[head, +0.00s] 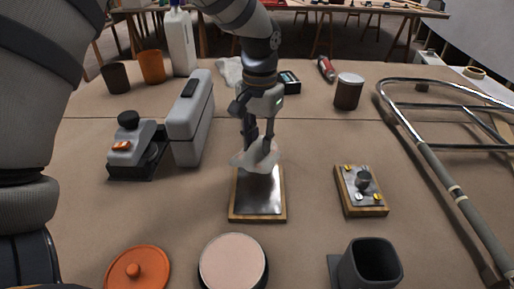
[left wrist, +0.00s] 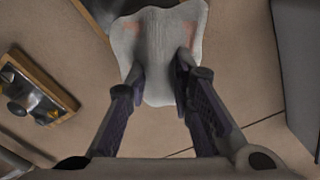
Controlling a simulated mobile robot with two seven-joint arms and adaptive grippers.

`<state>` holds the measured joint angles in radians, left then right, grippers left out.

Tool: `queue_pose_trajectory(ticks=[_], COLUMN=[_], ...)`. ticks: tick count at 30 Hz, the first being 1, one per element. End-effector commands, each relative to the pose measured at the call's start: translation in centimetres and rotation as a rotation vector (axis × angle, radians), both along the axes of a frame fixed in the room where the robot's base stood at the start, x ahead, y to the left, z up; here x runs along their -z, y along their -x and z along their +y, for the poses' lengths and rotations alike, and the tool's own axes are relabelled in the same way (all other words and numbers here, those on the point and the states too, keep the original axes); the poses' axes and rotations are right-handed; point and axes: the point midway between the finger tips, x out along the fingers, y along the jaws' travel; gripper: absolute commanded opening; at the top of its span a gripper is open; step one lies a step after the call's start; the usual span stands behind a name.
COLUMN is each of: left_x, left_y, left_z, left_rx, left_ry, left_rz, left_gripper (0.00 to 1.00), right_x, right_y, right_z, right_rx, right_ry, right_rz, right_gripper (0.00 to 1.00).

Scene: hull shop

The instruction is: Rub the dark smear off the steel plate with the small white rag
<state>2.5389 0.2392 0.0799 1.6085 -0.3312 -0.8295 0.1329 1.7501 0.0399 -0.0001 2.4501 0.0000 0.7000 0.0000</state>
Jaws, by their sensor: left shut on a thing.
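My left gripper (head: 258,146) points down at the table's middle, shut on the small white rag (head: 247,158). The rag hangs below the fingers over the far end of the steel plate (head: 260,194), which sits on a wooden base. I cannot tell whether the rag touches the plate. The plate's visible part is shiny grey; no distinct dark smear shows there, and its far end is hidden by the rag. In the left wrist view the rag (left wrist: 158,40) spreads between and beyond the fingertips (left wrist: 160,80), with faint reddish patches. My right gripper is out of view.
A small board with a knob (head: 362,189) lies right of the plate, and a chrome tubular frame (head: 440,165) runs along the right. A grey machine (head: 189,118) stands at left. An orange lid (head: 138,268), a round pad (head: 233,262) and a dark square cup (head: 371,262) are in front.

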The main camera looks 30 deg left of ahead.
Motion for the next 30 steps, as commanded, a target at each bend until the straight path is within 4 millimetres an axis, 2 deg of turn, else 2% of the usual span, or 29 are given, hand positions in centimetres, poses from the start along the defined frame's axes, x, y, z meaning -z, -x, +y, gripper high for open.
queue_pose_trajectory(ticks=[12, 30], left_x=[-3.4, -3.6], left_y=[0.4, 0.4], left_z=[-0.8, -0.8], left_rx=[0.002, 0.002], left_ry=[0.0, 0.0], left_rz=[0.002, 0.004], left_gripper=[0.0, 0.0], right_x=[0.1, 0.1], right_y=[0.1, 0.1], right_z=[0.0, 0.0], right_rx=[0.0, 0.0], right_ry=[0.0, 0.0], right_rz=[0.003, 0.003], right_gripper=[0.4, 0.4])
